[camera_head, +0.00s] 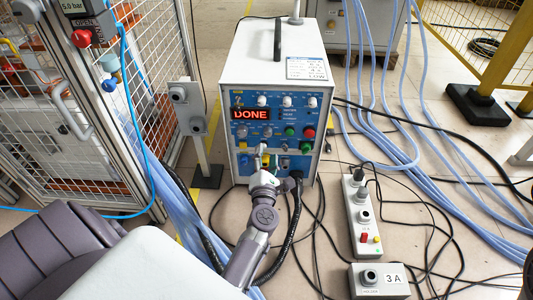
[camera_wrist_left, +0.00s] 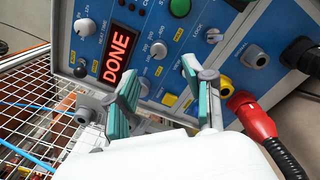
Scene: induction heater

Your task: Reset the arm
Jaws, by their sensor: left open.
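My left gripper (camera_head: 264,158) is in front of the lower part of the heater's blue front panel in the head view. In the left wrist view the left gripper (camera_wrist_left: 160,85) shows two teal-padded fingers spread apart, with nothing between them. The induction heater (camera_head: 270,65) is a white box with knobs, coloured buttons and a red display (camera_head: 250,114) reading DONE. The display (camera_wrist_left: 117,57) also shows tilted in the left wrist view. Whether a fingertip touches the panel cannot be told. My right gripper is not in view.
A wire-mesh cage (camera_head: 150,65) stands at the left. A grey post with sockets (camera_head: 190,120) stands beside the heater. Light-blue hoses and black cables cross the floor.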

